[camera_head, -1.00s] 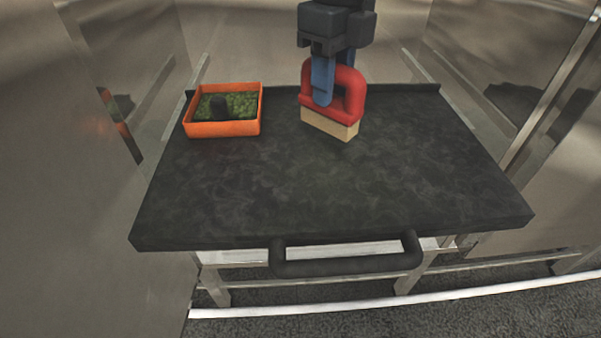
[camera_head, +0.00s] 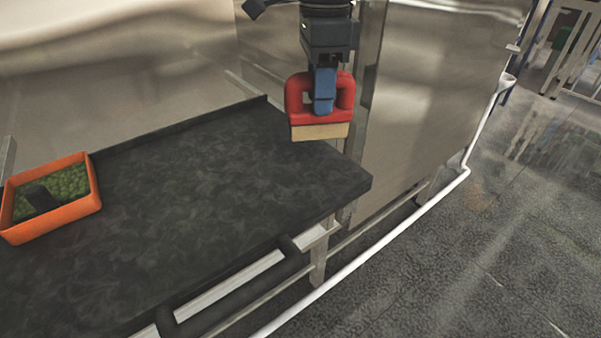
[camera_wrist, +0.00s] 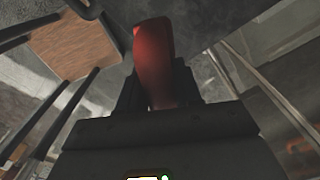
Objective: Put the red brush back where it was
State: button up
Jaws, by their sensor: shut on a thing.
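The red brush (camera_head: 293,97) has a looped red handle and a pale tan bristle block. My gripper (camera_head: 324,103) is shut on the handle, with its blue fingers pointing down over it. The brush hangs upright, bristles down, and shows at the far right corner of the dark table top (camera_head: 190,190). It looks held above the surface, though the exact gap is hard to tell. In the wrist view the red handle (camera_wrist: 153,62) sits between the dark jaws; the bristles are hidden there.
An orange tray (camera_head: 75,219) with green granules and a dark piece in it stands at the left of the table. A dark handle bar (camera_head: 245,293) runs along the table's front edge. Metal panels stand behind and right. Open grey floor (camera_head: 480,260) lies at the right.

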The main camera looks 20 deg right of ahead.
jog(key=s+d+n, duration=0.1)
jog(key=s+d, duration=0.2)
jog(key=d, duration=0.5)
jog(key=w+a+f+p, duration=0.1)
jog(key=a+f, duration=0.2)
jog(key=w+a+f+p, duration=0.1)
jog(key=w+a+f, duration=0.1)
jog(key=a+f, duration=0.1)
jog(key=w+a+f+p, duration=0.1)
jog(key=w+a+f, duration=0.1)
jog(key=a+f, duration=0.2)
jog(key=shift+a+p, duration=0.15)
jog(key=shift+p, duration=0.25)
jog(key=shift+w+f, duration=0.1)
jog(key=shift+f, duration=0.1)
jog(key=shift+f+b, duration=0.15)
jog(key=shift+b, duration=0.15)
jog(key=o, duration=1)
